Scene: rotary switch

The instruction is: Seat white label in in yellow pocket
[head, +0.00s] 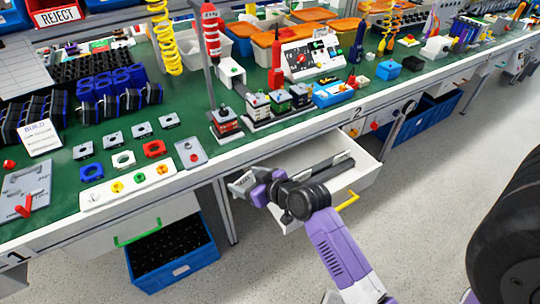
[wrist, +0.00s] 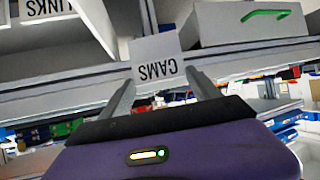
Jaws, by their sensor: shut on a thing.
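My gripper (wrist: 158,88) is shut on a white label (wrist: 158,60) that reads CAMS. The label stands up between the two fingertips and its text is upside down in the wrist view. In the head view the label (head: 243,184) and my gripper (head: 254,187) are just below the bench's front edge, by the left side of an open white drawer (head: 368,172) with a yellow handle (head: 347,201). No yellow pocket can be made out for certain in either view.
The green bench top (head: 235,149) holds several switch parts. A drawer with a green handle (head: 137,232) is at the left, above a blue crate (head: 172,255). A drawer face marked LINKS (wrist: 45,9) shows in the wrist view. Grey floor is open at the right.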

